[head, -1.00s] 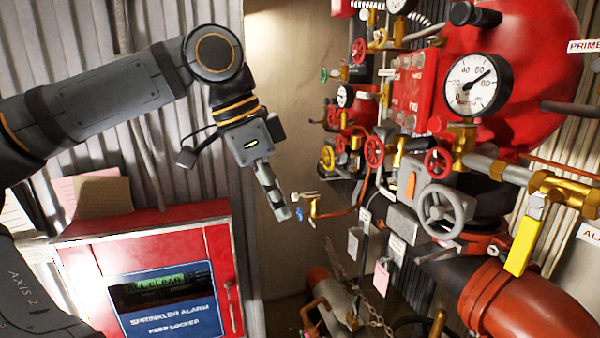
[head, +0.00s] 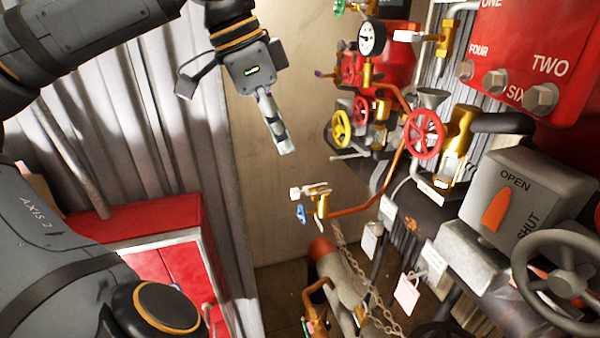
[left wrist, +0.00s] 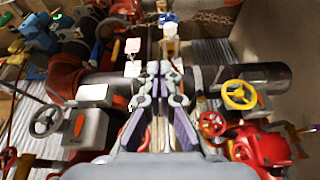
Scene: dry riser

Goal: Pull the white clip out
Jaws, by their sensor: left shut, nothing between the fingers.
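A small white clip (head: 295,192) sits at the left end of a brass valve (head: 318,202) on a copper pipe, in the middle of the head view. A blue handle (head: 301,213) hangs below it. My left gripper (head: 284,146) is shut and empty, pointing down, above the clip and apart from it. In the left wrist view the closed fingertips (left wrist: 160,70) point towards a white piece (left wrist: 171,34), which looks like the clip, with the blue handle (left wrist: 168,17) beyond. Its exact shape is too small to tell. My right gripper is not in view.
To the right are a yellow handwheel (head: 341,128), a red handwheel (head: 424,133) and a grey OPEN/SHUT box (head: 525,205). A chain (head: 350,262) hangs below the valve. A red cabinet (head: 150,225) stands at left. The beige wall behind the gripper is bare.

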